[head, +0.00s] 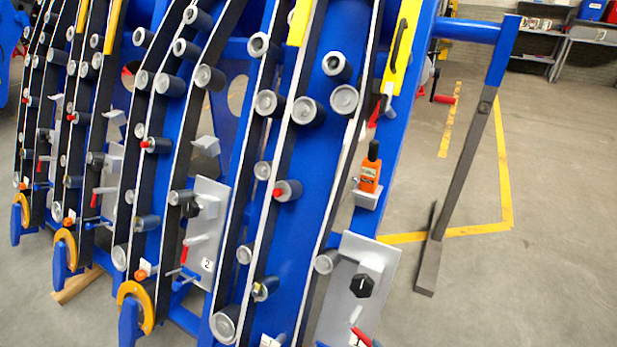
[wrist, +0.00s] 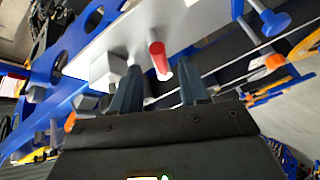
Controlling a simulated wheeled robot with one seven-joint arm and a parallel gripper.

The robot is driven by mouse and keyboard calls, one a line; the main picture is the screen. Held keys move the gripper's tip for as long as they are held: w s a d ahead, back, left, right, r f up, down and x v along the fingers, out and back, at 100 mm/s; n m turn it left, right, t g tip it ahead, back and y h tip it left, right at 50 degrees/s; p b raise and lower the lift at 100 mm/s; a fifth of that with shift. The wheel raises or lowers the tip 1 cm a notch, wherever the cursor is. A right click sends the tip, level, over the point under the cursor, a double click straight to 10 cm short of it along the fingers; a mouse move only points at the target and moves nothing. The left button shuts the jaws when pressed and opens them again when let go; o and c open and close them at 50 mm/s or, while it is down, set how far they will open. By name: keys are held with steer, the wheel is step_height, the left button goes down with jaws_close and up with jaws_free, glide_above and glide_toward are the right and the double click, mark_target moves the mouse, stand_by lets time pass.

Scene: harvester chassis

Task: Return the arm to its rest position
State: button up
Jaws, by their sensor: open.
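My gripper (wrist: 159,84) shows only in the wrist view, low in the middle. Its two dark fingers stand apart with a gap between them, and I see nothing held. A red-tipped handle (wrist: 158,56) on a pale plate (wrist: 200,25) appears just beyond the fingertips, between them in the picture. I cannot tell how far it is from the fingers. My arm and gripper are not visible in the head view.
The blue harvester chassis (head: 318,130) with rollers and black belts fills the left and middle. An orange meter (head: 370,172) sits on a small bracket. A grey support leg (head: 465,165) stands right. Open floor (head: 550,200) lies beyond, with shelves (head: 540,40) at the back.

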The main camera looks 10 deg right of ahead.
steer(key=shift+s, duration=0.4)
steer(key=s+a+r+m, duration=0.1)
steer(key=s+r+m, duration=0.1)
steer(key=s+r, duration=0.6)
steer(key=s+a+r+m, duration=0.1)
steer(key=s+r+m, duration=0.15)
steer(key=s, duration=0.85)
steer(key=s+r+m, duration=0.1)
steer(key=s+r, duration=0.3)
steer(key=r, duration=0.5)
steer(key=s+r+m+t, duration=0.1)
steer(key=s+r+m, duration=0.1)
steer(key=s+r, duration=0.3)
steer(key=s+r+m+y, duration=0.1)
steer(key=s+r, duration=0.3)
steer(key=r, duration=0.9)
steer(key=shift+s+d+r+t, duration=0.15)
steer(key=shift+d+r+t, duration=0.15)
steer(key=shift+d, duration=0.05)
